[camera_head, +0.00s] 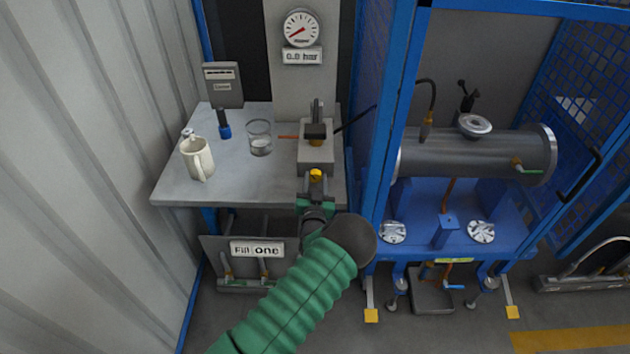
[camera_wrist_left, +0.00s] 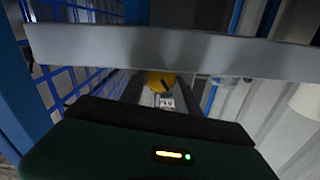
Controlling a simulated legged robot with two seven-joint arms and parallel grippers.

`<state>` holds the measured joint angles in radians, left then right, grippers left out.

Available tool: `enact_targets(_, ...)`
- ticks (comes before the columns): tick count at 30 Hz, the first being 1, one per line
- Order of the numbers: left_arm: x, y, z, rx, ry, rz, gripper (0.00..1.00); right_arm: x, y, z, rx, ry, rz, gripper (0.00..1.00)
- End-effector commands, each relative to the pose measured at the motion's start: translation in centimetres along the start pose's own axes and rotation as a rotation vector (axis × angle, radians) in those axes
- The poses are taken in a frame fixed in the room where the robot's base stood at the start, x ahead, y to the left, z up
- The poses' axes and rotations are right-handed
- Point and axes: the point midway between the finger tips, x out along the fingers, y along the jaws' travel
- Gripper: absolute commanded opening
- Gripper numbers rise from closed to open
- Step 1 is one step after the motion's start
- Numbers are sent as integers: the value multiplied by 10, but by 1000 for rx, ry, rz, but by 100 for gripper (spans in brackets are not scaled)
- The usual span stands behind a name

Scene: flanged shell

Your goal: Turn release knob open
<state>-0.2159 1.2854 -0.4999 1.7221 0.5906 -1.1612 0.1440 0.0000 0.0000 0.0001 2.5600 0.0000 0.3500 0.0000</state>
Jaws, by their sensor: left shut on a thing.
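The release knob (camera_head: 316,173) is a small yellow knob on the front of a grey block (camera_head: 315,150) at the table's front right. It also shows yellow with a dark mark in the left wrist view (camera_wrist_left: 160,83). My left gripper (camera_head: 316,180) reaches up from below in the head view and is shut on the knob. The fingertips are small and partly hidden in both views. My right gripper is not in view.
A cream mug (camera_head: 197,159), a glass (camera_head: 260,138) and a dark blue-based tool (camera_head: 223,126) stand on the grey table (camera_head: 225,188). A gauge (camera_head: 301,28) reads near 0.0 bar. A blue mesh cage (camera_head: 385,120) with a grey cylinder (camera_head: 465,158) stands close on the right.

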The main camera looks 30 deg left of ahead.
Motion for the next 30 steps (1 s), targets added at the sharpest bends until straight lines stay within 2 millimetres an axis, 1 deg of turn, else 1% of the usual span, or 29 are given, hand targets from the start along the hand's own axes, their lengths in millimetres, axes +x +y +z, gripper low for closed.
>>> enact_targets(5, 0, -1, 2, -27, -2, -1, 0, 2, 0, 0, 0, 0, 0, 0)
enact_targets(11, 1, -1, 3, -119, -3, -1, 0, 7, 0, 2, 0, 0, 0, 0)
enact_targets(17, 1, -2, 4, -278, -3, -1, 0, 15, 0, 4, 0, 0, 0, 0)
enact_targets(30, 0, -3, 6, -679, -4, -1, 0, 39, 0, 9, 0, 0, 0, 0)
